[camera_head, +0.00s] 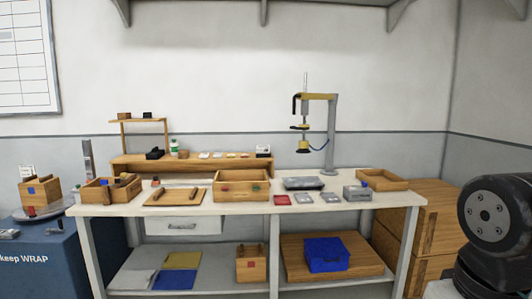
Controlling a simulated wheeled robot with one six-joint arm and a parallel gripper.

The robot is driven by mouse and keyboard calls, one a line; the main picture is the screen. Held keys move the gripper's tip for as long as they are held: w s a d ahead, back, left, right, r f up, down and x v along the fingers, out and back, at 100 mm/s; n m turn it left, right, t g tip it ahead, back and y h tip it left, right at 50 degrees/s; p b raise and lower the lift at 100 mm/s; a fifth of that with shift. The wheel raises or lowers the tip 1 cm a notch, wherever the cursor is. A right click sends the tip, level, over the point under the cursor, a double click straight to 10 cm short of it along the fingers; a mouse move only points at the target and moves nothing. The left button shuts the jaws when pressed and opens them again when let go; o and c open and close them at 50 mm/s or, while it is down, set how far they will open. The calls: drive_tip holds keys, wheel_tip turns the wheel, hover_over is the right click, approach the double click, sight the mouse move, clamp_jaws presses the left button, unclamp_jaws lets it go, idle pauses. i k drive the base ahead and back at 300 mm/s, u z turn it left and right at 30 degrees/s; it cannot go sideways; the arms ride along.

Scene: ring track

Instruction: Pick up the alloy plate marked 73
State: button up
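Two small grey plates lie flat near the front edge of the white workbench (240,206), a left one (304,198) and a right one (330,198). A red plate (282,200) lies just left of them. Any markings are too small to read, so I cannot tell which plate, if any, bears 73. My gripper is out of view. Dark round joint housing, seemingly of my arm, shows at the right edge, apart from the bench.
A grey box (357,193) stands right of the plates and a dark flat tray (303,183) behind them. A wooden crate (241,186) is to the left. A stand with a hanging tool (331,135) rises behind. A wooden tray (382,181) sits at the right end.

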sight(329, 197)
drive_tip(key=z, duration=0.45)
drive_tip(key=i, duration=2.4)
drive_tip(key=u, duration=0.45)
